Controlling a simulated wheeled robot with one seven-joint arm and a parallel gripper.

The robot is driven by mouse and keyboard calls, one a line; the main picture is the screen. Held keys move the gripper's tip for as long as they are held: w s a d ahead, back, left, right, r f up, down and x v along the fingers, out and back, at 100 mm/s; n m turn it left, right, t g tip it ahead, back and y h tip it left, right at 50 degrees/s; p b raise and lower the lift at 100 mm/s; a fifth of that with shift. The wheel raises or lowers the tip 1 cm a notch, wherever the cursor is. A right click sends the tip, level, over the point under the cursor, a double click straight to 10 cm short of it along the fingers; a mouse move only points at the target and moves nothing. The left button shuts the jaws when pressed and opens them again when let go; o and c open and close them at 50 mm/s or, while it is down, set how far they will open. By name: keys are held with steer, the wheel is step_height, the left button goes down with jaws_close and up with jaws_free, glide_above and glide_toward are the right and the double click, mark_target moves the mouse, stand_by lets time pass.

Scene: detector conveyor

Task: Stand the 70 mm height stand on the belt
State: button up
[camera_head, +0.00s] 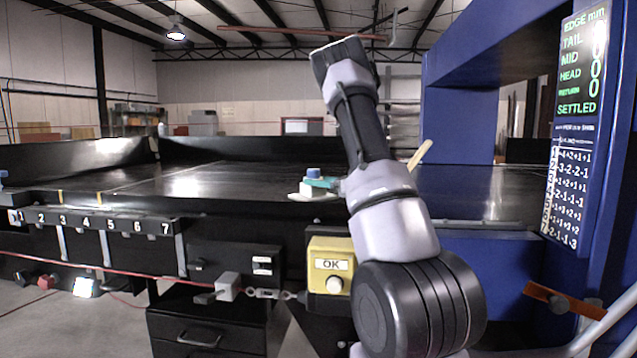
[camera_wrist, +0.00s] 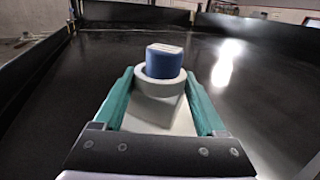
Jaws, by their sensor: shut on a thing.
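The height stand (camera_head: 305,191) has a pale base and collar with a blue top. In the wrist view the stand (camera_wrist: 164,62) is upright between the teal fingers of my gripper (camera_wrist: 158,90). In the head view my gripper (camera_head: 328,182) reaches it from the right, shut on it. The stand is over the dark belt (camera_head: 215,178), near its front edge. I cannot tell whether its base touches the belt. My arm hides part of the belt behind it.
A blue gantry (camera_head: 457,125) stands at right with a display (camera_head: 580,75) reading SETTLED. Numbered slots (camera_head: 95,222) line the front left. A yellow OK button box (camera_head: 331,278) is below the belt edge. Dark side walls (camera_wrist: 118,12) border the belt, whose surface around the stand looks clear.

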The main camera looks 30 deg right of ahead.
steer(key=shift+f, duration=0.1)
steer(key=o, duration=1.6)
steer(key=shift+c, duration=0.2)
